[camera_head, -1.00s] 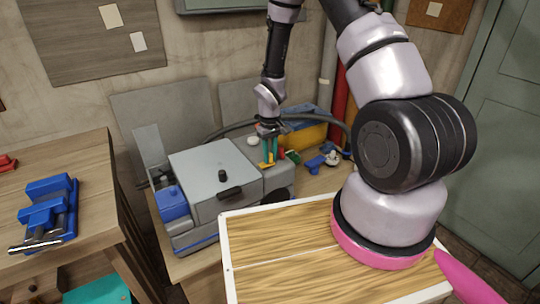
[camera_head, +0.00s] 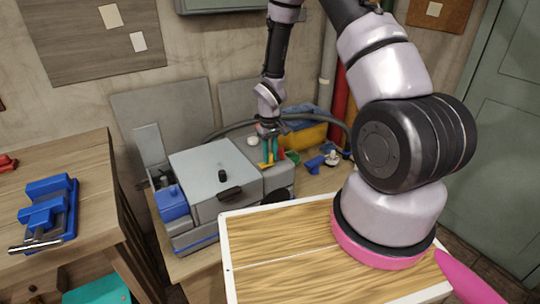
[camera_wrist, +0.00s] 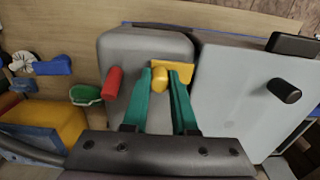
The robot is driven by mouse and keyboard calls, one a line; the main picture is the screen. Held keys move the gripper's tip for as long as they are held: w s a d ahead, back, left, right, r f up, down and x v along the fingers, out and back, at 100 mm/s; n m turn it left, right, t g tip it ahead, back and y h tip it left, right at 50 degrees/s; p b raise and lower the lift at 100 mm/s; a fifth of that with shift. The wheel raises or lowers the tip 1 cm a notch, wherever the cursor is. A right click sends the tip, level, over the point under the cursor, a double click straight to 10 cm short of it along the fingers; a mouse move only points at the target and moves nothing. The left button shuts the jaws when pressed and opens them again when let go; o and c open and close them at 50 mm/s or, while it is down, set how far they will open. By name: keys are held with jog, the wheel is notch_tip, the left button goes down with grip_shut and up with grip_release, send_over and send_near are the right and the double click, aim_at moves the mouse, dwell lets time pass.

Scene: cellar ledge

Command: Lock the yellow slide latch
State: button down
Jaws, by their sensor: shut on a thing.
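The yellow slide latch (camera_wrist: 160,78) is on top of the smaller grey housing (camera_wrist: 122,50), seen in the wrist view as a rounded yellow knob with a flat yellow plate (camera_wrist: 182,71) beside it. My gripper (camera_wrist: 166,75) has two green fingers, which are shut on the yellow knob, one on each side. In the head view my gripper (camera_head: 269,157) reaches down onto the housing, and the latch (camera_head: 267,164) shows only as a small yellow patch by the fingertips. The fingers hide part of the latch and its track.
A red knob (camera_wrist: 112,83) stands close to the left finger in the wrist view. A larger grey box (camera_head: 213,176) with a black knob and handle adjoins the housing. A yellow bin (camera_head: 305,133), blue parts (camera_head: 316,163) and a cable lie behind and to the right.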

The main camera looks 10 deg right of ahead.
aim_at(262, 165)
jog(key=shift+s+a, duration=0.25)
jog(key=shift+a, duration=0.55)
jog(key=shift+s+a, duration=0.25)
jog(key=shift+a, duration=0.55)
jog(key=c, duration=0.7)
grip_release()
jog(key=shift+a, duration=0.1)
notch_tip(262, 165, up, 11)
jog(key=shift+f, duration=0.1)
